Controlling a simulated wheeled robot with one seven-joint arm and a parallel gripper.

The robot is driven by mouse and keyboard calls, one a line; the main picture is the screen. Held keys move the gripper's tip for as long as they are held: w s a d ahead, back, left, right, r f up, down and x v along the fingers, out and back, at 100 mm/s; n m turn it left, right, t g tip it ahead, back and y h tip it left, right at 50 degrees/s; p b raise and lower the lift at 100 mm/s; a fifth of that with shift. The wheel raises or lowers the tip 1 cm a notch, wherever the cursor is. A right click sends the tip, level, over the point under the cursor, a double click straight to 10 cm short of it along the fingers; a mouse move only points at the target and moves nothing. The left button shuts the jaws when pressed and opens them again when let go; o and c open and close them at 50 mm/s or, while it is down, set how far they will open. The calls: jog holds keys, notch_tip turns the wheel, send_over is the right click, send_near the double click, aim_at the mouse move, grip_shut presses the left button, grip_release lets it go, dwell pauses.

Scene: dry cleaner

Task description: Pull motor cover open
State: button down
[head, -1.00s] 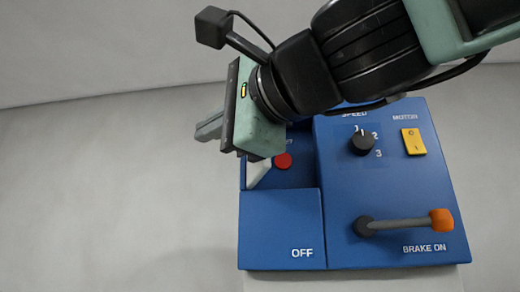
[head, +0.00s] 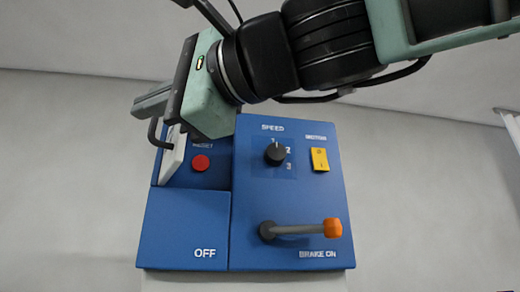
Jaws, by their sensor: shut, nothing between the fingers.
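A blue control box (head: 255,235) stands in the middle of the head view. At its upper left, a white flap (head: 172,157) with a dark bent handle (head: 155,133) stands out at an angle beside the red button; this looks like the motor cover, swung away from the box face. My gripper (head: 152,101) is just above the flap and handle, with its fingers together and pointing left. It holds nothing, and the handle lies below the fingers. Whether they touch is unclear. The hand hides the flap's top and the box's upper left corner.
On the box are a red button (head: 201,163), a black speed knob (head: 275,154), a yellow switch (head: 319,159) and a lever with an orange end (head: 332,228). The lower left block reads OFF. Plain wall lies left; a white object (head: 512,130) is at the right edge.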

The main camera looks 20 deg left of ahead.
jog(key=s+d+b, duration=0.2)
jog(key=d+b, duration=0.4)
jog(key=d, duration=0.6)
notch_tip(320, 180, up, 7)
jog(key=a+m+t+y+p, duration=0.1)
jog(key=a+t+y+p, duration=0.15)
jog(key=p, duration=0.55)
notch_tip(320, 180, down, 6)
jog(key=w+a+m+t+h+p, duration=0.1)
jog(key=m+t+h+p, duration=0.2)
jog(key=t+h+p, duration=0.15)
jog(key=x, duration=0.9)
jog(key=shift+w+a+g+p, duration=0.15)
jog(key=shift+a+g+p, duration=0.15)
jog(key=shift+a+p, duration=0.15)
jog(key=shift+s+a+m+t, duration=0.2)
jog(key=shift+s+m+t, duration=0.1)
jog(key=shift+m+t, duration=0.1)
